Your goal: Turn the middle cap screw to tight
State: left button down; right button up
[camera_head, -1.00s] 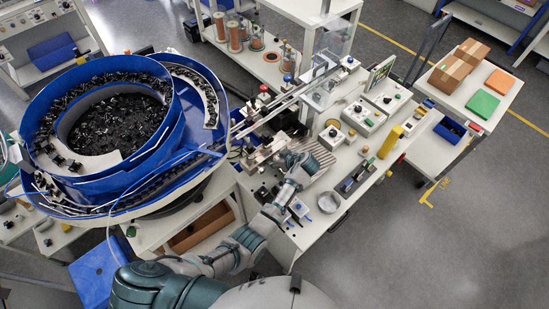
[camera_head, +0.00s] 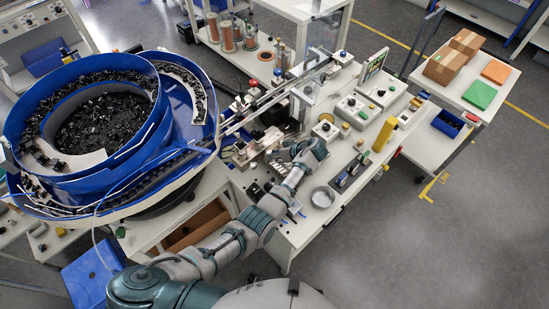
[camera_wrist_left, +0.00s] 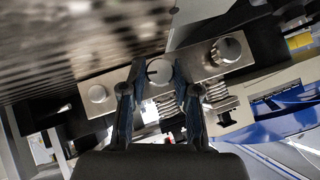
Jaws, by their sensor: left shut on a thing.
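The middle cap screw (camera_wrist_left: 160,72) is a round, light metal head with a dark mark, in the centre of a metal bar (camera_wrist_left: 122,84) in the left wrist view. My left gripper (camera_wrist_left: 159,75) has one finger on each side of this head and is shut on it. My right gripper is not in view.
The blue feeder bowl (camera_head: 150,140) with black parts stands to the left of the fixture. A linear rail (camera_head: 275,95) runs behind it. A grey round dish (camera_head: 323,197) and small control boxes (camera_head: 358,112) are on the bench to the right.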

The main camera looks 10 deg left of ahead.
pick_arm(q)
jog(key=shift+a, duration=0.15)
jog(key=c, duration=0.8)
grip_release()
jog(key=shift+a, duration=0.15)
jog(key=shift+c, duration=0.2)
jog(key=v, duration=1.1)
jog(key=shift+d+r, duration=0.3)
